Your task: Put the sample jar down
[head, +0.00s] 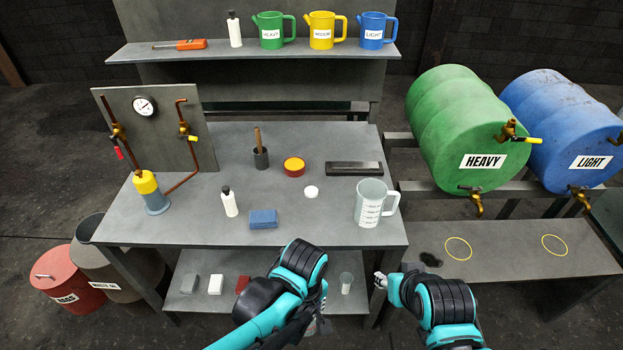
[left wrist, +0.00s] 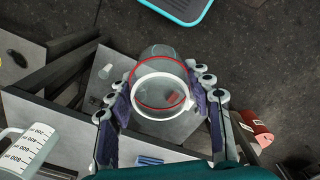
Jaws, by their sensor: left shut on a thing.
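The sample jar (left wrist: 160,109) is a clear vessel with a pale rim and a red line round it. In the left wrist view it sits between the fingers of my left gripper (left wrist: 162,95), which is shut on it. Its open mouth faces the camera. In the head view my left arm covers most of that gripper and the jar, at the bottom centre in front of the bench (head: 290,233). My right gripper (head: 379,281) is in front of the bench's right corner; its fingers are too small to judge.
The bench carries a clear measuring jug (head: 369,207), blue cloths (head: 263,219), a white bottle (head: 229,203), a round tin (head: 294,167) and a white lid (head: 311,191). A small clear cup (head: 346,283) stands on the lower shelf. Bare bench top shows around the lid.

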